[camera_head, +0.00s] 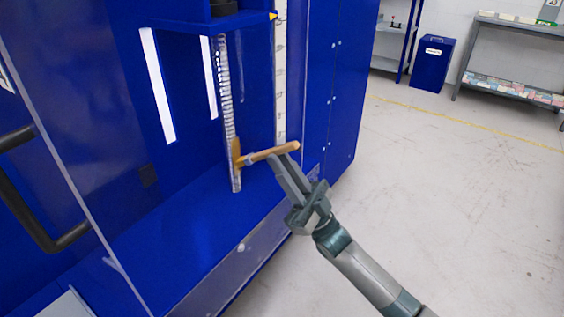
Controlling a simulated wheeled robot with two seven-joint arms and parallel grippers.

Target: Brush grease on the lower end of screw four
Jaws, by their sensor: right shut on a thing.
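A vertical metal screw (227,95) stands inside the blue machine, running from the upper plate down to the blue floor plate. My right gripper (284,160) is shut on the wooden handle of a brush (271,152), which it holds roughly level. The brush head (237,152) with tan bristles is at the lower part of the screw, overlapping it in the picture; I cannot tell for sure whether it touches. Any grease on the screw is too small to make out. My left gripper is not in view.
The blue machine (320,110) has an open clear door (70,160) with a black handle (40,225) at the left. A ruler strip (280,80) stands right of the screw. A blue bin (433,63) and a grey shelf (510,88) are far back. The right floor is free.

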